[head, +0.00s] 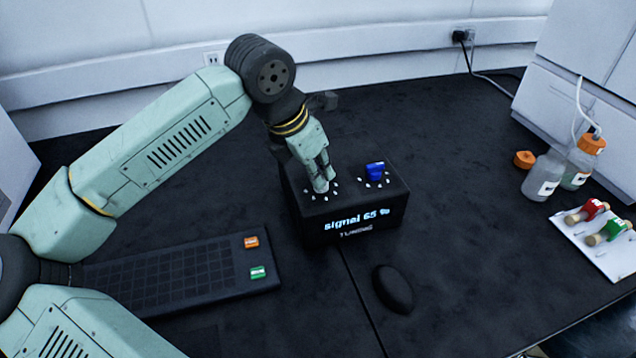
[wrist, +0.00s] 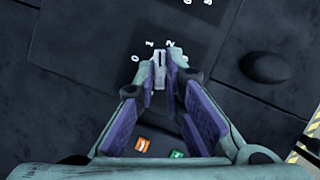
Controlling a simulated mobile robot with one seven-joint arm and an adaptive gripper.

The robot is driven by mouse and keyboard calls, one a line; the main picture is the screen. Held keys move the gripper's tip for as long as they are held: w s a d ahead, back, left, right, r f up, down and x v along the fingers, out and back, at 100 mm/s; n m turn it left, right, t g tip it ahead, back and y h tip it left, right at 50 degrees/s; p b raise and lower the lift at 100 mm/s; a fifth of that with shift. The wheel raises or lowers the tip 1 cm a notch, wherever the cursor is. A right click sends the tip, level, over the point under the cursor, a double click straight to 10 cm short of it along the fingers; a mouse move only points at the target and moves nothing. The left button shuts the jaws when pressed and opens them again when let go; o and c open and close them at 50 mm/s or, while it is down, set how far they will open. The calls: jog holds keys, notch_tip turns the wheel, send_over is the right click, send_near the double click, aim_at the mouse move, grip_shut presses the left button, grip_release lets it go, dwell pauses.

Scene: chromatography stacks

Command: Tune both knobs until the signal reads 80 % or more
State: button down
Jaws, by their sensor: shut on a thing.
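The black tuning box (head: 317,231) stands on the dark bench, and its lit front reads "signal 65 %" above "TUNING". The blue knob (head: 375,171) sits on the right of its top inside a ring of white marks, with nothing touching it. My gripper (head: 321,187) reaches down onto the left of the top and is shut on the left knob, which its fingers hide in the head view. In the wrist view, the pale left knob (wrist: 160,74) shows between the fingertips of my gripper (wrist: 161,76), with a dark line on it. Dial marks 0, 1 and 2 show around it.
A black keyboard (head: 165,283) with orange and green keys lies front left of the box. A dark mouse (head: 393,289) lies in front. Bottles (head: 543,175) and a white tray (head: 604,254) with red and green items stand at the right. Bench behind the box is clear.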

jog(key=shift+w+a+m+g+h+b, duration=0.15)
jog(key=shift+m+g+b, duration=0.35)
jog(key=shift+m, duration=0.55)
jog(key=shift+d+m+g+h+b, duration=0.1)
jog(key=shift+m+g+h+b, duration=0.2)
jog(key=shift+m+b, duration=0.6)
jog(key=shift+m, duration=0.25)
jog(key=c, duration=1.7)
grip_release()
jog(key=v, duration=1.2)
